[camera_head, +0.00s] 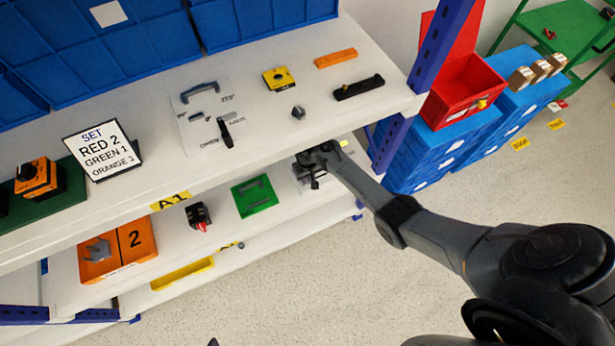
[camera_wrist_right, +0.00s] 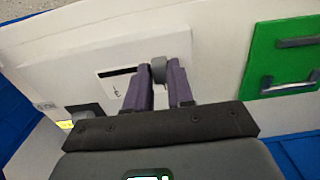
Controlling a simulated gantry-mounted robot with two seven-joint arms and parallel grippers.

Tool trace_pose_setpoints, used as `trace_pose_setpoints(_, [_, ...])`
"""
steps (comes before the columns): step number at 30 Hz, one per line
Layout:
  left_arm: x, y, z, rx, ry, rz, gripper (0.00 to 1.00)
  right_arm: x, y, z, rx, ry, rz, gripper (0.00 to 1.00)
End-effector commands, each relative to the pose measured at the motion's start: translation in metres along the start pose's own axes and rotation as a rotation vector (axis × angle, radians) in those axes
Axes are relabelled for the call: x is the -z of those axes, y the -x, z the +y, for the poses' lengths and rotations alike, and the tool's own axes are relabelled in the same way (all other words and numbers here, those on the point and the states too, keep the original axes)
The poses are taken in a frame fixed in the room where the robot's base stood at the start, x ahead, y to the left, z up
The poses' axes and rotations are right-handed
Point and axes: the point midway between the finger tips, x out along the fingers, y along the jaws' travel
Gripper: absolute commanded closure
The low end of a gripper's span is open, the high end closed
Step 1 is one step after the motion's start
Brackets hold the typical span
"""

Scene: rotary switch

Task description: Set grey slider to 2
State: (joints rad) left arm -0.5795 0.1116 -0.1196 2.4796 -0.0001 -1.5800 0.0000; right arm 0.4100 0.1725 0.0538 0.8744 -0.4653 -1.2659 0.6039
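The grey slider's knob (camera_wrist_right: 158,69) sits on a white plate (camera_wrist_right: 108,62) with a dark slot to its left in the right wrist view. Small markings below the slot are too small to read surely. My right gripper (camera_head: 311,176) reaches down to this plate on the lower shelf in the head view and hides most of it there. In the right wrist view its two dark fingers stand on either side of the knob and appear to touch it. No left gripper can be made out.
A green plate with grey handles (camera_head: 255,194) lies left of my right gripper on the same shelf. The upper shelf (camera_head: 270,130) overhangs close behind the gripper. A blue post (camera_head: 392,140) stands to the right. Open floor lies in front.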

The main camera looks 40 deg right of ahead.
Motion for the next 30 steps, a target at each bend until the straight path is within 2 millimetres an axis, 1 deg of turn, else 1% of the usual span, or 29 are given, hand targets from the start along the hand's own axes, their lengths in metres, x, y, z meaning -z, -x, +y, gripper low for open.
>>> trace_pose_setpoints(1, [0.000,0.000,0.000,0.000,0.000,0.000,0.02,0.000,0.000,0.000,0.000,0.000,0.000,0.86])
trace_pose_setpoints(3, [0.000,0.000,0.000,0.000,0.000,0.000,0.02,0.000,0.000,0.000,0.000,0.000,0.000,0.97])
trace_pose_setpoints(4, [0.000,0.000,0.000,0.000,0.000,0.000,0.02,0.000,0.000,0.000,0.000,0.000,0.000,1.00])
trace_pose_setpoints(13, [0.000,0.001,-0.001,0.004,-0.006,-0.001,0.02,0.000,0.000,0.001,0.000,0.000,-0.001,1.00])
trace_pose_setpoints(16, [0.001,0.006,-0.002,0.007,-0.009,-0.001,0.02,0.000,0.002,0.011,-0.002,-0.001,-0.002,1.00])
trace_pose_setpoints(21, [0.004,0.016,-0.004,0.011,-0.014,-0.001,0.02,-0.001,0.002,0.034,-0.001,-0.003,-0.002,1.00])
trace_pose_setpoints(29, [0.004,0.014,-0.003,0.009,-0.012,-0.001,0.02,0.000,-0.001,0.035,0.000,0.000,-0.001,1.00])
trace_pose_setpoints(30, [0.004,0.014,-0.003,0.008,-0.011,-0.001,0.02,0.000,-0.001,0.035,0.000,0.000,-0.001,0.77])
